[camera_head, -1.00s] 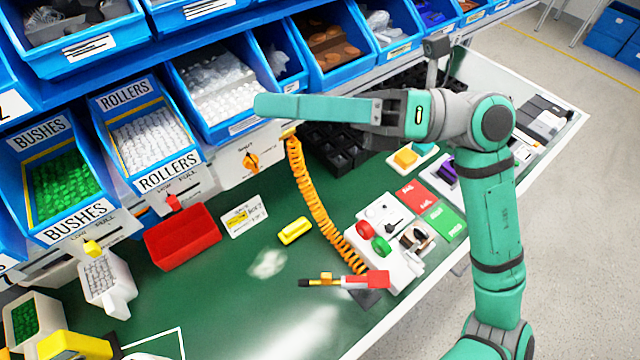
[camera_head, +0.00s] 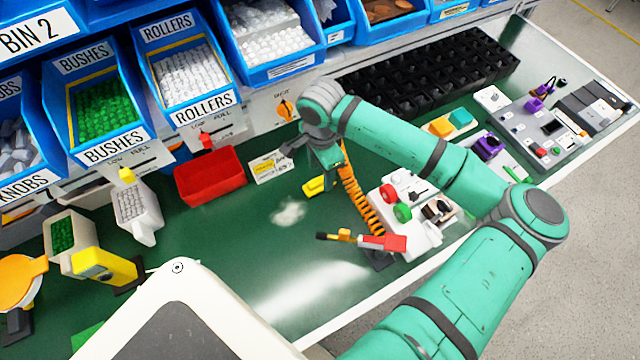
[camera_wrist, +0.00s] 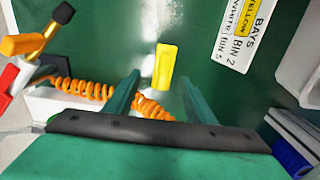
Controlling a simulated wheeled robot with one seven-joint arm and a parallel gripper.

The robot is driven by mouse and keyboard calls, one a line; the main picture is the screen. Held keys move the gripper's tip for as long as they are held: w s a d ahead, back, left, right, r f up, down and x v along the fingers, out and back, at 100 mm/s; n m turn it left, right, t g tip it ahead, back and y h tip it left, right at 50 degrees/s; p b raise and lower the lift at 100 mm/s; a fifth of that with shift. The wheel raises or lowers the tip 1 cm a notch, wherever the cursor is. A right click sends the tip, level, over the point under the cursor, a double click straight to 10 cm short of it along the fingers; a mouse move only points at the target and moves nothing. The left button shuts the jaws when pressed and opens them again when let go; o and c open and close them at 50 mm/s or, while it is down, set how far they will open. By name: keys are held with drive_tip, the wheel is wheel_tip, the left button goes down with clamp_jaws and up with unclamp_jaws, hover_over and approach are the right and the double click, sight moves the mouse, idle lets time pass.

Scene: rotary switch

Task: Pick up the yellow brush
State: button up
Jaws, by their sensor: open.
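The yellow brush (camera_head: 314,187) lies on the green table top, a small yellow block partly hidden behind my gripper in the head view. In the wrist view the brush (camera_wrist: 165,67) shows just beyond and between my two fingertips, its long side roughly in line with the fingers. My gripper (camera_wrist: 160,82) is open and empty, pointing down toward the table. In the head view my gripper (camera_head: 325,168) is just above and beside the brush; the exact gap is hard to tell.
An orange coiled hose (camera_head: 360,203) runs close beside the brush to a red-and-yellow tool (camera_head: 365,240). A red tray (camera_head: 210,175) and a label card (camera_head: 270,167) stand left. A white fixture (camera_head: 420,215) is right. Green table front-left of the brush is clear.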

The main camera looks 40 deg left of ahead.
sight(319, 180)
drive_tip(key=shift+a+f, duration=0.15)
drive_tip(key=shift+f, duration=1.3)
drive_tip(key=shift+a+f, duration=0.15)
drive_tip(key=shift+f, duration=1.3)
drive_tip(key=c, duration=1.2)
